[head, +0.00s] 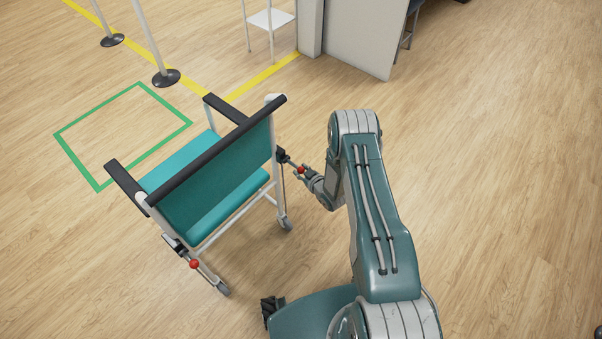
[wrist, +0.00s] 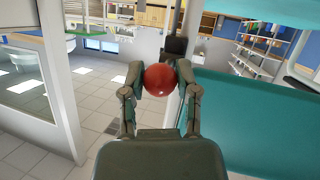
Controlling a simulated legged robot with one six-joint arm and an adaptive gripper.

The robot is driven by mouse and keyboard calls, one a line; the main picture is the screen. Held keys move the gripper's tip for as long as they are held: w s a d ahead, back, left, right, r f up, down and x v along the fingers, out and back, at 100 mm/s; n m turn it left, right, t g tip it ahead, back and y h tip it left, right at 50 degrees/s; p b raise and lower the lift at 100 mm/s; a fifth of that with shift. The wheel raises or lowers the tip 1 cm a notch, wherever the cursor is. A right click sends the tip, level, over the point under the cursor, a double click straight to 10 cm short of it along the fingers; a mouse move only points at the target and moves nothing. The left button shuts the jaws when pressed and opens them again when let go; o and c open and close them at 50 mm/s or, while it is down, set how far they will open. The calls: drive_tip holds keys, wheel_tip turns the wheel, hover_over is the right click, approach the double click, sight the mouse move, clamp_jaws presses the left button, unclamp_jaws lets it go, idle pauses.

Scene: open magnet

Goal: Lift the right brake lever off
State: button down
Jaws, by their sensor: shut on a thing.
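A teal wheeled chair (head: 215,180) with black armrests stands left of my arm, its back toward me. The right brake lever (head: 291,162) sticks out from the chair's right side and ends in a red ball knob (head: 300,170). My gripper (head: 305,172) is at that knob. In the wrist view my gripper (wrist: 160,82) has its fingers on both sides of the red knob (wrist: 160,80), shut on it. The lever's shaft is hidden behind the knob there. The left brake lever (head: 205,270), also with a red knob (head: 194,264), is at the chair's near left side.
A green floor square (head: 122,135) lies beyond the chair at the left. Posts with dark bases (head: 166,78) stand near a yellow floor line (head: 262,80). A grey partition (head: 358,40) and a small white table (head: 270,18) are at the back. The floor at right is clear.

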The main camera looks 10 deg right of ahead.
sight(300, 167)
drive_tip(key=shift+w+a+r+n+g+h, duration=0.1)
drive_tip(key=shift+w+r+n+g+h, duration=0.1)
drive_tip(key=shift+r+g+h, duration=0.55)
drive_tip(key=shift+w+a+r+n+g+h, duration=0.1)
drive_tip(key=shift+r+n+g+h, duration=0.2)
drive_tip(key=shift+r+g, duration=0.75)
drive_tip(key=shift+f+g, duration=0.2)
drive_tip(key=shift+g, duration=0.1)
drive_tip(key=shift+c, duration=1.8)
unclamp_jaws()
drive_tip(key=v, duration=1.2)
drive_tip(key=shift+a+f, duration=0.1)
